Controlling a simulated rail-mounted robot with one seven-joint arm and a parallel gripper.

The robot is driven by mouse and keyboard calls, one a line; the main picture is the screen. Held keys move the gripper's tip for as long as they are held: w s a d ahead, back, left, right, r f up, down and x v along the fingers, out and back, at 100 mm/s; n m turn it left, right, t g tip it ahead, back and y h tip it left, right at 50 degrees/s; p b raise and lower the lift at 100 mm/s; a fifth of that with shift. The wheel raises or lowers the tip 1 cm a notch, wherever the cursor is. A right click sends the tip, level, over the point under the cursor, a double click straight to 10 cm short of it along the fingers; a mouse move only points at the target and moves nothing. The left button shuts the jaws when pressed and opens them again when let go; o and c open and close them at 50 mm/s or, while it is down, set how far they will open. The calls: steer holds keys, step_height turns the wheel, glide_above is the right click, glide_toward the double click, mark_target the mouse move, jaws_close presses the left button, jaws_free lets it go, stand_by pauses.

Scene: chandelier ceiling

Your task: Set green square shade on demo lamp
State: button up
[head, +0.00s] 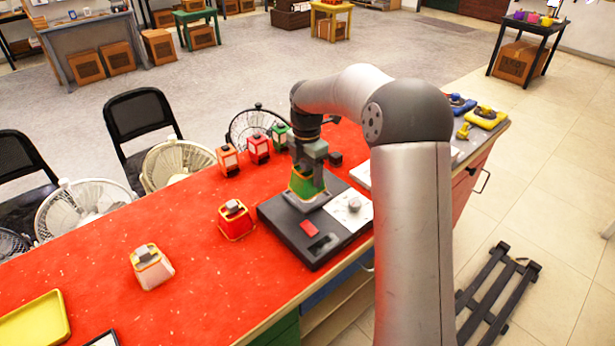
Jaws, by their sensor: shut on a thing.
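The green square shade (306,187) is upright at the back left part of a dark board (289,233) on the red table. My gripper (308,170) is above it, pointing down, and is shut on its top. A grey edge shows under the shade; I cannot tell whether the shade rests on it or hangs just above. The demo lamp is not clearly seen; the shade and gripper may hide it. The board also carries a red patch (310,229) and a white plate with a grey knob (354,205).
A red shade (236,223) and a white-and-orange shade (152,268) stand left of the board. Small orange (228,160), red (259,149) and green (281,137) lanterns stand behind. A yellow tray (35,320) lies at front left. The table between is clear.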

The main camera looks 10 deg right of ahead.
steer(key=shift+w+d+f, duration=0.15)
steer(key=shift+w+f, duration=0.55)
steer(key=shift+f, duration=1.7)
steer(key=shift+f, duration=0.15)
steer(key=o, duration=1)
